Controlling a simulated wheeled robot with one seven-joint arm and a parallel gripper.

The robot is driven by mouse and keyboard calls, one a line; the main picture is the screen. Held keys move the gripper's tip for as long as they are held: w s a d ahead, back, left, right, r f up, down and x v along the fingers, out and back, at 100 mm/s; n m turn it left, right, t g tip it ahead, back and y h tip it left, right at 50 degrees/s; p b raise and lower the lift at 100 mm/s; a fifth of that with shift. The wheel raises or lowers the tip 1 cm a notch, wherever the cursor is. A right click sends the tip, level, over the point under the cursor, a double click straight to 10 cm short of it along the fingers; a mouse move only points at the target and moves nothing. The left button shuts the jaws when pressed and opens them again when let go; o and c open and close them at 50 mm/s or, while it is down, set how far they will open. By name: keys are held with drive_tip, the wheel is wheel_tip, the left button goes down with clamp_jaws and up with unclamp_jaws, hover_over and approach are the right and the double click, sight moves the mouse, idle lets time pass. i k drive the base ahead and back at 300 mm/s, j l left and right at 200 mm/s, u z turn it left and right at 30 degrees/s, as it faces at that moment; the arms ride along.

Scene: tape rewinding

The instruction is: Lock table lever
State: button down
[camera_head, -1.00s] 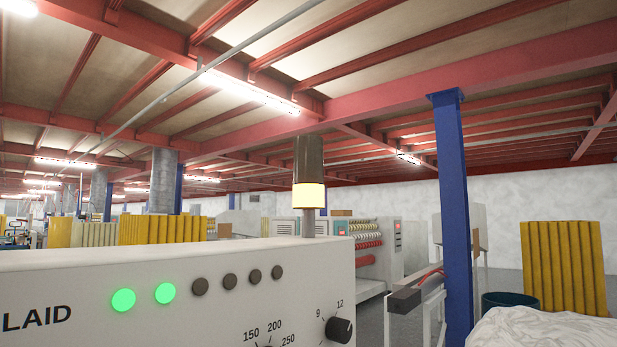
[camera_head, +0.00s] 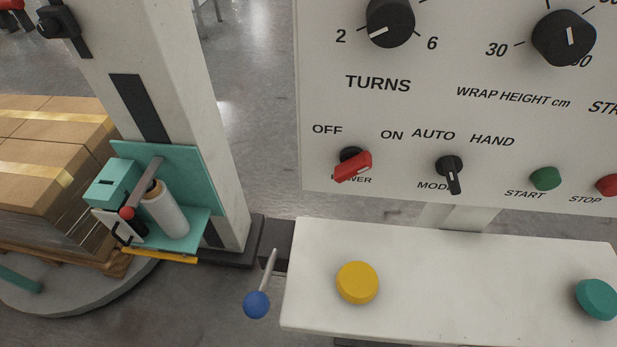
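A lever with a blue ball knob (camera_head: 257,304) and a thin grey rod stands at the left end of the white table (camera_head: 460,285), beside a dark bracket (camera_head: 275,245). The knob hangs lower than the rod's upper end, and the rod is tilted. A second small lever with a red ball (camera_head: 127,213) is on the teal wrapping carriage (camera_head: 190,160). My gripper is not in view. Whether the blue lever is locked cannot be told.
The table bears a yellow button (camera_head: 357,282) and a teal button (camera_head: 597,299). Above it is a control panel (camera_head: 400,110) with knobs and a red power switch (camera_head: 352,166). A wrapped pallet of boxes (camera_head: 50,170) stands on a round turntable (camera_head: 80,295) at left.

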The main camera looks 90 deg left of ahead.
sight(256, 303)
drive_tip(key=l+u, duration=0.1)
drive_tip(key=u, duration=0.8)
drive_tip(key=l+u, duration=0.1)
drive_tip(key=u, duration=0.4)
drive_tip(key=k+u, duration=0.1)
drive_tip(key=u, duration=0.35)
